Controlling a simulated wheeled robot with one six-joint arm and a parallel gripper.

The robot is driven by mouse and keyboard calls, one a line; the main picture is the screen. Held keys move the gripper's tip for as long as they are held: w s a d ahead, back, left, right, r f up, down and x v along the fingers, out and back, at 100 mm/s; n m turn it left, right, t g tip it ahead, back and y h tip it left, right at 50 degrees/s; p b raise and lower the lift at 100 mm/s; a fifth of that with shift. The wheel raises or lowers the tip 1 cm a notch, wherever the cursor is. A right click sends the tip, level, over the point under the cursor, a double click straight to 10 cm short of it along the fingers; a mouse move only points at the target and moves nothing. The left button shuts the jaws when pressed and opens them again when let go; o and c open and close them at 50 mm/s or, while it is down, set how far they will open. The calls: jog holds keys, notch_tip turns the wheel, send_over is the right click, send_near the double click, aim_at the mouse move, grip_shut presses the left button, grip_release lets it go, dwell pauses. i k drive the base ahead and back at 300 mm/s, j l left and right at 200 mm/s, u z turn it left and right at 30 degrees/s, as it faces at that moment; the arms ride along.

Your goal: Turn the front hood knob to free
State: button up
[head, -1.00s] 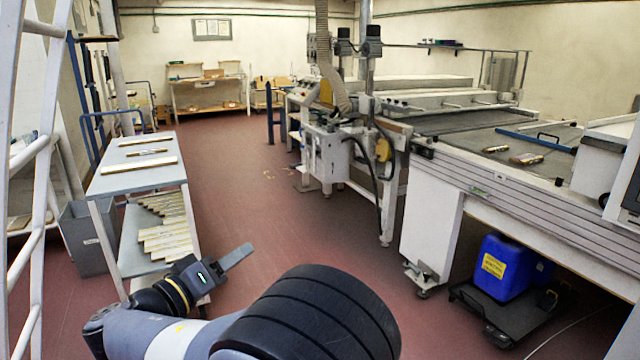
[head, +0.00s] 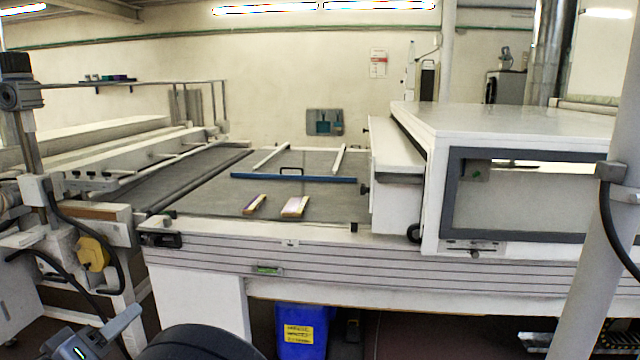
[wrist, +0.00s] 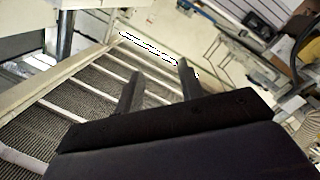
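The white hood (head: 520,122) stands over the conveyor at the right of the head view, with a grey-framed window in its front. A dark round knob (head: 413,233) sits low at the hood's near left corner. Another small dark knob (head: 365,190) shows on the lower white box at its left. I cannot tell how either knob is turned. My gripper (head: 118,325) is at the bottom left of the head view, well apart from the hood. In the wrist view its two fingers (wrist: 160,82) stand apart with nothing between them.
The grey belt (head: 220,190) carries two small boards (head: 294,207) and a blue bar (head: 292,178). A white post (head: 597,190) stands in front of the hood at right. A blue container (head: 305,325) is under the conveyor. A machine with a yellow part (head: 93,253) is at left.

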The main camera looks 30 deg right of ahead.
aim_at(363, 189)
jog(key=i+j+z, duration=0.1)
jog(key=i+z, duration=0.2)
jog(key=z, duration=0.15)
jog(key=i+j+z, duration=0.2)
jog(key=z, duration=0.3)
jog(key=i+j+z, duration=0.45)
jog(key=j+z, duration=0.3)
jog(key=z, duration=0.2)
jog(key=i+j+z, duration=0.15)
jog(key=j+z, duration=0.15)
jog(key=i+j+z, duration=0.25)
jog(key=j, duration=0.3)
jog(key=j+z, duration=0.3)
jog(key=j, duration=0.15)
